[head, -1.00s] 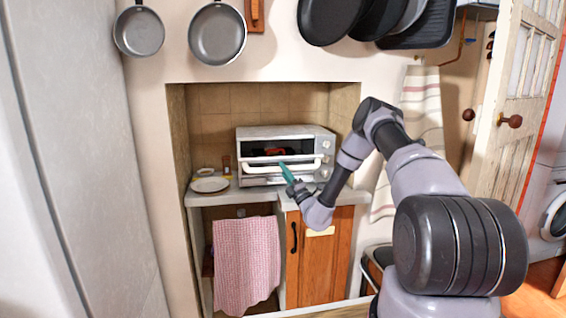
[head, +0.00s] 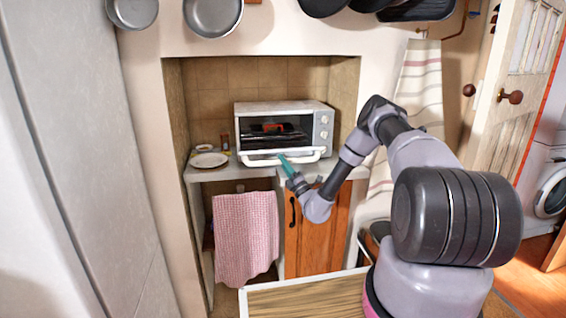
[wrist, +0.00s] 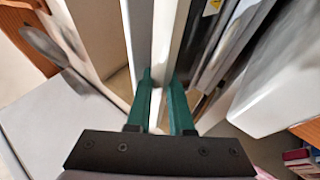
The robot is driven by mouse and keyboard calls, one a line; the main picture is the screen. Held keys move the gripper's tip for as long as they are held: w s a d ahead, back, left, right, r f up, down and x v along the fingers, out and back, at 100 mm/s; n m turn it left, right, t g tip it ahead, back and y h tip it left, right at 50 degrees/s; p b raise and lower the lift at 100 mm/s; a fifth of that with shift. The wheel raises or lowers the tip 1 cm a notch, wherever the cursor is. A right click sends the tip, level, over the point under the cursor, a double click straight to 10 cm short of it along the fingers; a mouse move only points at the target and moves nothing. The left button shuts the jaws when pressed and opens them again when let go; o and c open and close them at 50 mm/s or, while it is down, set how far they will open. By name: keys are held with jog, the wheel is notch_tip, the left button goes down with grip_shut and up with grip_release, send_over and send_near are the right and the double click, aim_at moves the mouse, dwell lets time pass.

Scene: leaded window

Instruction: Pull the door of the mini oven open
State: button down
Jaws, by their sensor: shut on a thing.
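The mini oven (head: 283,108) is a white and grey box on the counter in the wall recess. Its front is uncovered, showing a dark interior with a small red thing inside. The door's white bar handle (head: 255,162) sits low in front, at about the level of the oven's base, so the door is swung down. My gripper (head: 281,160) has its teal fingers at the right part of this handle. In the wrist view my gripper (wrist: 161,88) has one finger on each side of a white bar. The door panel is hardly visible in the head view.
A plate (head: 209,160) lies on the counter (head: 203,174) left of the oven. A pink cloth (head: 245,235) hangs below, beside a wooden cabinet door (head: 312,240). The recess walls flank the oven. A wood-topped surface (head: 300,298) is at the bottom.

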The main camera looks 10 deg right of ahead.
jog(key=shift+w+d+r, duration=0.1)
jog(key=c, duration=1.1)
grip_release()
jog(key=shift+w, duration=0.1)
jog(key=v, duration=1.1)
